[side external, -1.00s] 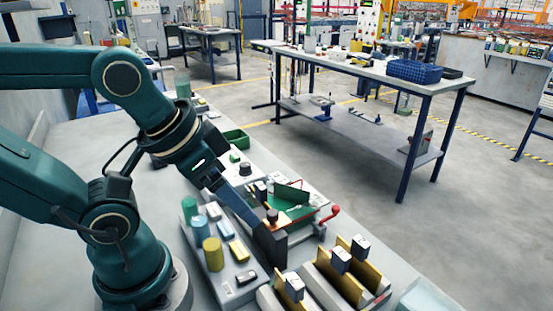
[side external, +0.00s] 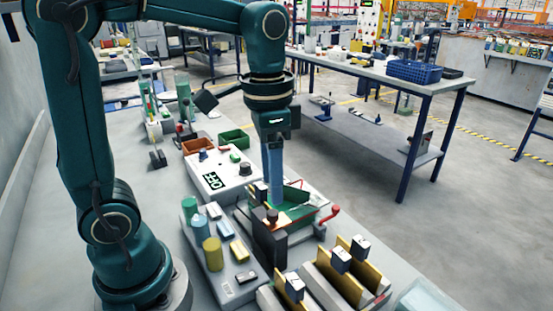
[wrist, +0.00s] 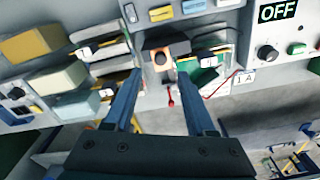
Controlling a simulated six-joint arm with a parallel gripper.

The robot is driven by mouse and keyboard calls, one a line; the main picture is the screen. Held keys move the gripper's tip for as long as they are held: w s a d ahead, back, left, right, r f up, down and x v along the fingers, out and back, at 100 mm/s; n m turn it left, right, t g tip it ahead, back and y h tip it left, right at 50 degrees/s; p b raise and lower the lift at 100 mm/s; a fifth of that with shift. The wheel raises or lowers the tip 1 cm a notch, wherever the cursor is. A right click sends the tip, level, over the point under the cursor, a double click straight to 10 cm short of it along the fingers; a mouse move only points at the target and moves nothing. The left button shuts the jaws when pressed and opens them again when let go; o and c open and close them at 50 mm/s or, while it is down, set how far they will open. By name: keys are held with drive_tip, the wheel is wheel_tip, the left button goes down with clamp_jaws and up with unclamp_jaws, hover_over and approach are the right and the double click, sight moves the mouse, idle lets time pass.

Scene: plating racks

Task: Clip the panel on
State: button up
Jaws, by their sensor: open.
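My gripper (side external: 275,198) points down above the fixture, its blue fingers near the upright green panel (side external: 294,193). In the wrist view the two fingers of my gripper (wrist: 160,75) are apart with nothing between them. The fixture has a dark block with a copper-coloured knob (side external: 272,216) and a red-knobbed lever (side external: 334,209). In the wrist view, the copper-coloured knob (wrist: 161,58) shows beyond the fingertips. Gold-yellow panels (side external: 372,282) stand in grey holders at the front, with black-and-white clips (side external: 360,247) on their tops. Whether the fingertips touch the fixture cannot be told.
A control box with an OFF display (side external: 212,181) sits behind the fixture. Brown (side external: 197,145) and green bins (side external: 235,139) are farther back.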

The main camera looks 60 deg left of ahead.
sight(273, 212)
drive_tip(key=shift+f, duration=3.05)
clamp_jaws()
